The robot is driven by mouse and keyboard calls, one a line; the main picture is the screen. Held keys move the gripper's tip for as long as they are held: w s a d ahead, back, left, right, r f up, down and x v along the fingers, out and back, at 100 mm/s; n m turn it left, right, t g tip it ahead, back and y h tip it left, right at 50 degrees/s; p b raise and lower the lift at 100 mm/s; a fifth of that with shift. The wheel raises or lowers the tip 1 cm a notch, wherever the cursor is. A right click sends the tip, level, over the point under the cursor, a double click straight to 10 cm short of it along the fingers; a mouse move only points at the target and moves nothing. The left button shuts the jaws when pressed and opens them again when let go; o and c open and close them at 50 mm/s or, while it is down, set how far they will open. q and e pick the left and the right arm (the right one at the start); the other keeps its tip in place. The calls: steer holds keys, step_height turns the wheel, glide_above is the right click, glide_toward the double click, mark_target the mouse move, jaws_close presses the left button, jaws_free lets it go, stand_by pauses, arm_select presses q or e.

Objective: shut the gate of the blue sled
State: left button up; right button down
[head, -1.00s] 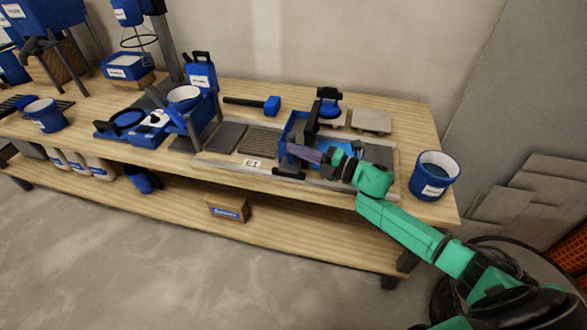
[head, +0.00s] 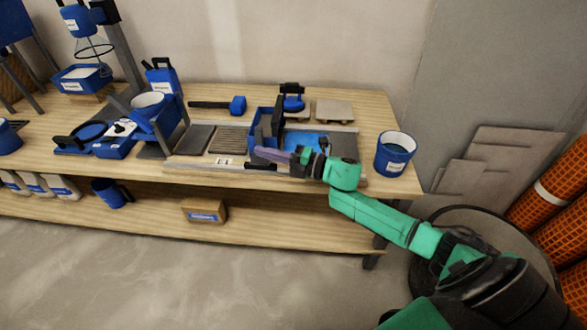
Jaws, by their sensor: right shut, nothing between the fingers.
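The blue sled (head: 256,121) stands upright on the grey tiled strip on the bench, in the middle of the head view. A dark upright piece (head: 277,124) shows on its right side; I cannot tell whether this is the gate or how far it is open. My right gripper (head: 262,154) comes in from the right, low in front of the sled, with its slim purplish fingers pointing left. Its fingers are shut and empty. They overlap the sled's lower front edge in the picture; contact cannot be told. My left gripper is out of view.
A blue patch (head: 301,139) lies right of the sled, partly behind my right arm. A blue bucket (head: 395,154) stands near the bench's right end. A blue mallet (head: 236,105) and a blue-handled tool (head: 292,103) lie behind. A small label (head: 225,162) marks the front rail.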

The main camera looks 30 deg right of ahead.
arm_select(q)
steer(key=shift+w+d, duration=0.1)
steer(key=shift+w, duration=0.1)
arm_select(e)
steer(key=v, duration=0.9)
steer(key=shift+w+d, duration=0.25)
steer(key=shift+d, duration=0.05)
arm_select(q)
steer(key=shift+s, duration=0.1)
